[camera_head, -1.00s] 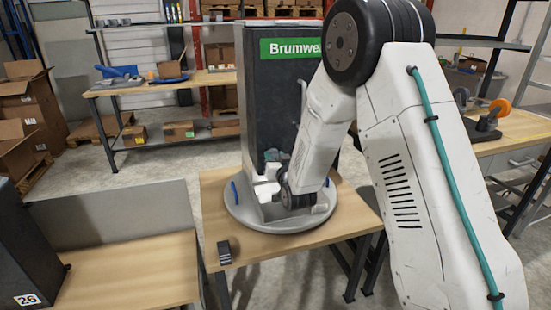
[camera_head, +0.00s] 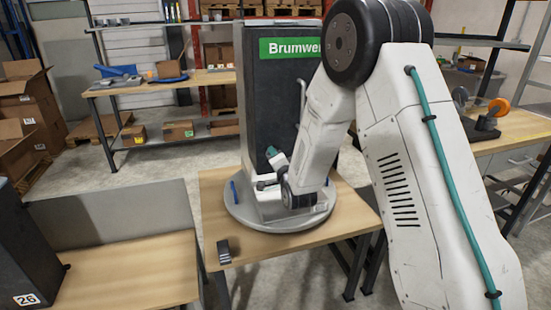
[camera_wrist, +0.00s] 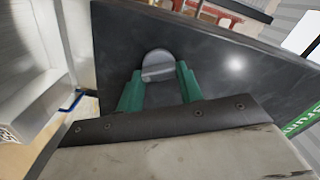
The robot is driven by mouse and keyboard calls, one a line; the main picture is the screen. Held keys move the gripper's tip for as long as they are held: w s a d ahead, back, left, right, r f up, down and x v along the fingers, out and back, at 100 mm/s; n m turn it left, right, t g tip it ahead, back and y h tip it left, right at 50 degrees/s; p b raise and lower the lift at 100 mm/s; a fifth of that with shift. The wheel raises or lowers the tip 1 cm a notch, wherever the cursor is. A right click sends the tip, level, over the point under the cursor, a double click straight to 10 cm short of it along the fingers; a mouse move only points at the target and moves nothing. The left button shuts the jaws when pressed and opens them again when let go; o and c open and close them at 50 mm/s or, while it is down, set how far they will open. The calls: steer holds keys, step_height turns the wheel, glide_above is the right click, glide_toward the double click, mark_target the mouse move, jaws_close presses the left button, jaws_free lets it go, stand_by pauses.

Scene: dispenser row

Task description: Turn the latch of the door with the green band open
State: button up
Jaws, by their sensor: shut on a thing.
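The dark door (camera_head: 270,100) has a green band (camera_head: 288,47) near its top, lettered "Brumwe…" before my arm covers the rest. In the wrist view the dark door face (camera_wrist: 225,75) fills much of the picture, and the green band (camera_wrist: 305,115) shows at the right edge. The latch (camera_wrist: 157,64) is a round grey knob with a raised grip across it. My gripper (camera_wrist: 159,72) is shut on the latch, one green finger on each side. In the head view my gripper (camera_head: 271,152) is low against the door, tilted; the latch is hidden there.
The dispenser stands on a round grey base (camera_head: 240,215) on a wooden table (camera_head: 214,187). A small dark block (camera_head: 224,250) lies at the table's front left. A dark unit marked 26 (camera_head: 25,255) stands at the left. Shelves and cardboard boxes are behind.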

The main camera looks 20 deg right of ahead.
steer(key=m, duration=0.5)
steer(key=shift+m, duration=0.3)
stand_by(0.4)
steer(key=o, duration=1)
steer(key=s, duration=0.7)
steer(key=shift+s, duration=0.4)
